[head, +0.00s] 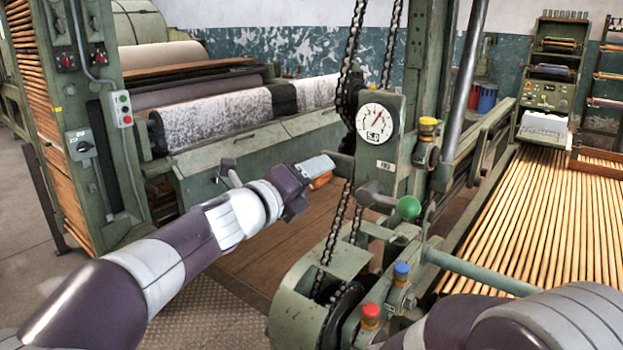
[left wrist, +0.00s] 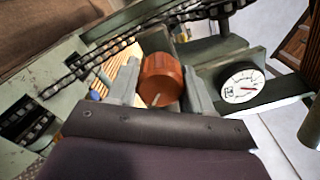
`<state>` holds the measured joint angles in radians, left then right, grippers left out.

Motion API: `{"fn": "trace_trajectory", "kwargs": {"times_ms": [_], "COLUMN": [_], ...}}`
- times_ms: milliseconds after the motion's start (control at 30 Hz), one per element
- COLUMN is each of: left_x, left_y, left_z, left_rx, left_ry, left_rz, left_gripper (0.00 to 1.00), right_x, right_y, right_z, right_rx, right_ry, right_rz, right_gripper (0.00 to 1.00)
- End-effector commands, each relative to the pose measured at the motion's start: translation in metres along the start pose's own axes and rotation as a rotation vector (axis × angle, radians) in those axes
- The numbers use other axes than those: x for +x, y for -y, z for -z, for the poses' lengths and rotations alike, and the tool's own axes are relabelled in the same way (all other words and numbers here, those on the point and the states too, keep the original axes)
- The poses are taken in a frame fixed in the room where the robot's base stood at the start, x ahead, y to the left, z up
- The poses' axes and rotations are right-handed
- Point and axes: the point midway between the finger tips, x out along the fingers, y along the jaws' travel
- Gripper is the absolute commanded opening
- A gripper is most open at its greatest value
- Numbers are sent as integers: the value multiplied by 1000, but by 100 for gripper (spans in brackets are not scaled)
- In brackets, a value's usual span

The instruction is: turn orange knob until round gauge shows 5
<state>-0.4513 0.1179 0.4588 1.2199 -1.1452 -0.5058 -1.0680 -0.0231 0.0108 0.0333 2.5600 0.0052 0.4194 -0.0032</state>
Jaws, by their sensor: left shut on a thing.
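The orange knob (left wrist: 161,78) sits between the two fingers of my left gripper (left wrist: 162,88) in the left wrist view, a pale mark on its face. In the head view the left gripper (head: 316,169) covers most of the knob (head: 321,181); only an orange strip shows below the fingers. The gripper is shut on the knob. The round gauge (head: 377,122) is white, on a green post to the right. Its red needle points up and right, and the small window below appears to read 5.0. It also shows in the left wrist view (left wrist: 243,85). My right gripper is out of view.
A chain (head: 336,235) runs beside the post, close to my left gripper. A green ball handle (head: 408,207), a yellow knob (head: 427,127), a blue knob (head: 401,270) and a red knob (head: 370,313) stand nearby. Yellow slats (head: 510,215) lie at the right.

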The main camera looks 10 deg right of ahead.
Motion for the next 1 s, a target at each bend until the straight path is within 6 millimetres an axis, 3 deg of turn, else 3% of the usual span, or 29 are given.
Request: {"fn": "trace_trajectory", "kwargs": {"times_ms": [267, 300, 333, 367, 733, 1000], "left_x": [0, 0, 0, 0, -9, -72], "left_y": [0, 0, 0, 0, 0, 1], "left_z": [-1, -1, -1, -1, -1, -2], "left_rx": [0, 0, 0, 0, 0, 0], "left_ry": [2, 2, 2, 2, 2, 5], "left_rz": [0, 0, 0, 0, 0, 0], "left_gripper": [20, 63, 73, 76, 76, 76], "right_x": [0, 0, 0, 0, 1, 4], "right_y": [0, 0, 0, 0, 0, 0], "right_z": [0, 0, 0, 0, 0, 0], "right_rx": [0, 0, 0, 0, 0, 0], "right_ry": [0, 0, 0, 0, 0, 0], "right_rz": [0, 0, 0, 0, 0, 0], "right_gripper": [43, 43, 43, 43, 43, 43]}}
